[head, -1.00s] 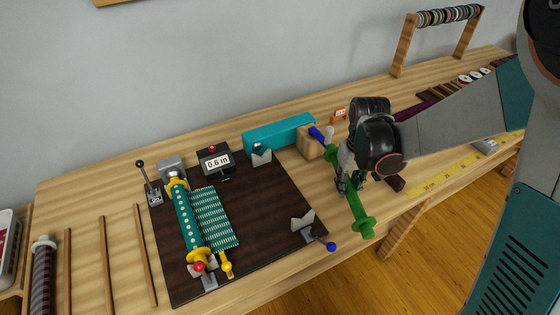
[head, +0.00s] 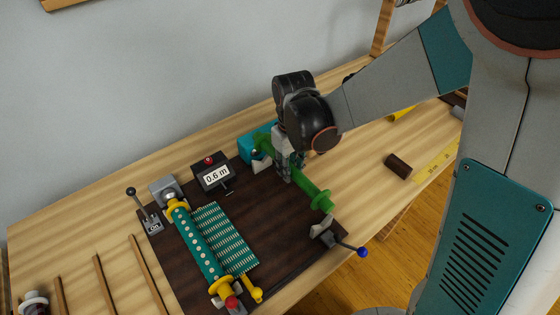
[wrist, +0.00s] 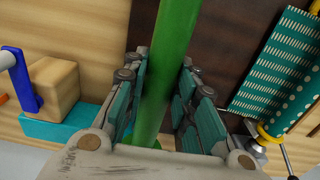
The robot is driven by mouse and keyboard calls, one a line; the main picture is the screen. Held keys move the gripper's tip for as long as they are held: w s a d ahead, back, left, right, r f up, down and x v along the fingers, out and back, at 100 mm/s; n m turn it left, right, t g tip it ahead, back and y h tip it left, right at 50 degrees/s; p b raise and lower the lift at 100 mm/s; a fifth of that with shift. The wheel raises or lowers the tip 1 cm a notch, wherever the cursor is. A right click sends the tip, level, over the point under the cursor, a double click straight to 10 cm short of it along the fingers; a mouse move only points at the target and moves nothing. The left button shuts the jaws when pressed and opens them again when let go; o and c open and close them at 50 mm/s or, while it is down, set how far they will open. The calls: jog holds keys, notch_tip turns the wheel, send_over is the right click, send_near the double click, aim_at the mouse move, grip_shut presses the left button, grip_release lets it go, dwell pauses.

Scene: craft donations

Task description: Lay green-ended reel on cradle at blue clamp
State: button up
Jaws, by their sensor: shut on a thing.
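My gripper (head: 290,174) is shut around the middle of the green-ended reel (head: 309,191); the wrist view shows the green bar (wrist: 171,45) between the two finger pads. The reel lies lengthwise over the right side of the dark board. Its near flange is just above the near grey V support (head: 320,227) of the cradle. Its far end is by the far V support (head: 261,160), partly hidden by my gripper. I cannot tell whether it touches either support. The blue-knobbed clamp lever (head: 362,252) sticks out to the right beside the near support.
A yellow-ended teal reel (head: 197,243) with teal cloth lies on the board's left half. A display (head: 213,175) reads 0.6 m. A teal box (head: 250,146) stands behind. A dark brown block (head: 398,166) and a yellow ruler (head: 436,167) lie right of the board.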

jog(key=shift+f+b, duration=2.95)
jog(key=shift+f, duration=1.15)
jog(key=o, duration=1.1)
